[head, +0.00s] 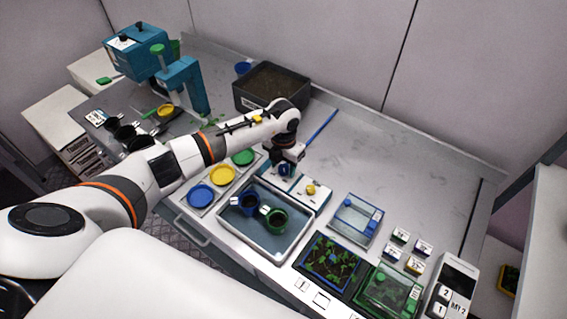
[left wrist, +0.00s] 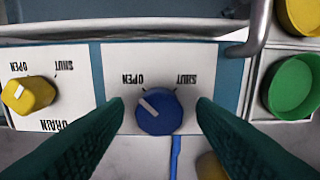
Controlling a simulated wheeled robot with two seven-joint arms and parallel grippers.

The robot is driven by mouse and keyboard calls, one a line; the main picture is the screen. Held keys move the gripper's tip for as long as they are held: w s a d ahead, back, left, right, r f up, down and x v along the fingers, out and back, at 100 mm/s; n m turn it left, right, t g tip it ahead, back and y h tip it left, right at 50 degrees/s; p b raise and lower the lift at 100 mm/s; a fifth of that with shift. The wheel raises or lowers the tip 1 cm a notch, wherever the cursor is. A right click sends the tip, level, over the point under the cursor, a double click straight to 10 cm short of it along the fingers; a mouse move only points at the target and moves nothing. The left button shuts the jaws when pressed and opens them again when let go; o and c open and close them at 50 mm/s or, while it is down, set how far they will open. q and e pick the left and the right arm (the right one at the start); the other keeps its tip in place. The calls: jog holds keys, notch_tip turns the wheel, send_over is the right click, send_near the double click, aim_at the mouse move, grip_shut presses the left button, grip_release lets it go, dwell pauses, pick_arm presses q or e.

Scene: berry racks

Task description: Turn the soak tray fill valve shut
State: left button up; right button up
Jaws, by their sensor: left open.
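The blue fill valve knob (left wrist: 158,112) sits on a white panel (left wrist: 112,62) between the words OPEN and SHUT. Its white pointer line points toward OPEN. My left gripper (left wrist: 162,106) is open, with one green finger on each side of the knob and a gap showing at each side. In the head view, my left gripper (head: 286,167) reaches down over the knob at the back edge of the soak tray (head: 239,238). A yellow knob (left wrist: 28,95), labelled DRAIN, is beside it; its pointer is toward OPEN. My right gripper is out of view.
A blue pot (head: 247,204) and a green pot (head: 276,220) stand in the soak tray. Blue, yellow and green round dishes (head: 200,195) are left of it. A clear blue-trimmed box (head: 354,219) is to the right. Bare bench (head: 390,160) lies behind.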

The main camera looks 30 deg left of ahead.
pick_arm(q)
jog(key=shift+c, duration=0.3)
jog(key=c, duration=0.9)
jog(key=shift+f+m+b, duration=0.15)
jog(key=shift+m+b, duration=0.65)
jog(key=shift+b, duration=0.3)
jog(key=m+b, duration=1.2)
jog(key=b, duration=0.1)
jog(key=shift+b, duration=0.3)
jog(key=shift+r+m+b, duration=0.2)
jog(key=shift+m+b, duration=1.35)
jog(key=shift+m, duration=0.65)
jog(key=o, duration=1)
jog(key=shift+c, duration=0.2)
